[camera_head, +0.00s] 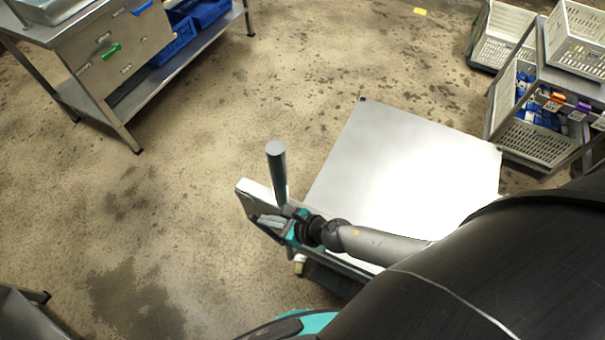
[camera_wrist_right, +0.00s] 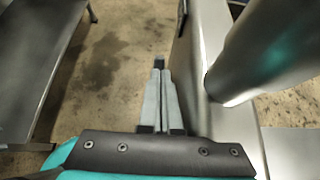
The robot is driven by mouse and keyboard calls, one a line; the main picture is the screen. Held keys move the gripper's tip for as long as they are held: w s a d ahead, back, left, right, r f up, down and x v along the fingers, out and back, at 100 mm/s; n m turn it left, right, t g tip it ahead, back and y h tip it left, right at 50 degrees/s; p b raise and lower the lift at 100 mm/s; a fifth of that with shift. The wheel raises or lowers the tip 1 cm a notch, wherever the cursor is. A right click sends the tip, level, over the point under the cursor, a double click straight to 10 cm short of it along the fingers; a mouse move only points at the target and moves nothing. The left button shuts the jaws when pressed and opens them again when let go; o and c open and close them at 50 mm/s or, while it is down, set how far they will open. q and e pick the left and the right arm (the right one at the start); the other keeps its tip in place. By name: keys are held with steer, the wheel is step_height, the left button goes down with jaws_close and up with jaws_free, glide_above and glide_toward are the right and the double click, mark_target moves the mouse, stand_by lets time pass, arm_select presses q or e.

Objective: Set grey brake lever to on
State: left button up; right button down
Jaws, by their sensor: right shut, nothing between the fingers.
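The grey brake lever (camera_head: 277,172) is a thick round bar that stands up, tilted slightly, at the left corner of a flat metal cart (camera_head: 400,165). In the right wrist view the lever (camera_wrist_right: 268,48) fills the upper right, close beside the fingers. My right gripper (camera_head: 262,222) is low at the cart's left edge, near the lever's foot. Its fingers (camera_wrist_right: 160,66) are together with nothing between them. They appear beside the lever, not around it; I cannot tell whether they touch it. The lever's base is partly hidden by my gripper. My left gripper is not in view.
A steel table (camera_head: 70,33) with blue crates (camera_head: 178,38) beneath stands at the upper left. A rack with white baskets (camera_head: 575,38) stands at the upper right. Another metal edge (camera_head: 25,315) shows at the lower left. The floor left of the cart is clear.

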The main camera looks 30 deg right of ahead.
steer(key=p+v, duration=0.1)
steer(key=v, duration=1.3)
